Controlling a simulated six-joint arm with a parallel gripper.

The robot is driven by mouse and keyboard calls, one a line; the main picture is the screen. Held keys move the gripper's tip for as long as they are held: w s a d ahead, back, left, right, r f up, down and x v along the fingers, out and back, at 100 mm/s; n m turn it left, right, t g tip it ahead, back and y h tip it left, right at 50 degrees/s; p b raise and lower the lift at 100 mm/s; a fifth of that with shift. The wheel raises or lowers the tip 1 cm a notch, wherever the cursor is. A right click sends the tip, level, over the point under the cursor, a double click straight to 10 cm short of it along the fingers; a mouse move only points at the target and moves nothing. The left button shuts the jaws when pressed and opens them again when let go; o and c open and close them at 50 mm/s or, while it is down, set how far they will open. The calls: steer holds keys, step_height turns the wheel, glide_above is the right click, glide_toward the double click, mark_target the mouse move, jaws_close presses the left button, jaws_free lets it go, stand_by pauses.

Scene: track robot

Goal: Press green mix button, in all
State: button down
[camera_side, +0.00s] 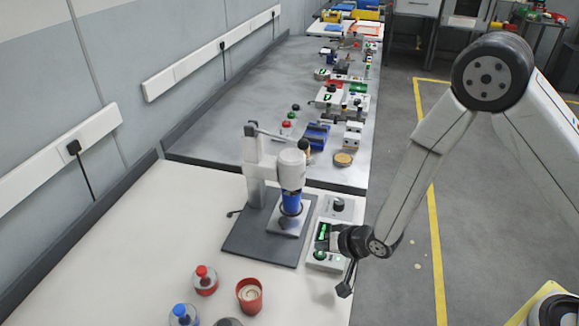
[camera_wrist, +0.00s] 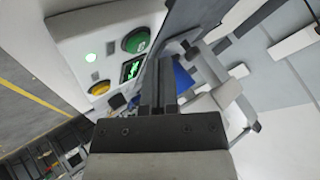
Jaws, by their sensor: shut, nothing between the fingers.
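The green button (camera_wrist: 136,41) is a round domed button on the white control box (camera_wrist: 85,25), seen in the wrist view. In the side view, the green button (camera_side: 319,255) sits near the front of the control box (camera_side: 330,264), right of the mixer stand. My gripper (camera_wrist: 158,80) is shut and empty. Its fingers show just right of the button and the small lit display (camera_wrist: 131,70); I cannot tell the exact gap. In the side view my wrist hangs at the right edge of the box and covers part of it.
A mixer (camera_side: 292,172) stands on a dark base plate (camera_side: 240,240). A yellow button (camera_wrist: 100,88) is beside the display. A red cup (camera_side: 250,296), a red-capped jar (camera_side: 205,281) and a blue-capped jar (camera_side: 184,316) stand in front. The white table is clear at left.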

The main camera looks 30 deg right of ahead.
mark_target(323, 255)
steer(key=shift+r, duration=2.5)
steer(key=s+d+r+n+g+h, duration=0.1)
steer(key=s+d+r+n+g, duration=0.1)
steer(key=s+d, duration=0.5)
steer(key=s+d+r+n+g+h, duration=0.2)
steer(key=s+d+r+g, duration=0.2)
steer(key=s+d+r, duration=0.3)
steer(key=shift+d+r+n, duration=0.2)
steer(key=shift+d+n, duration=0.2)
steer(key=shift+d, duration=0.3)
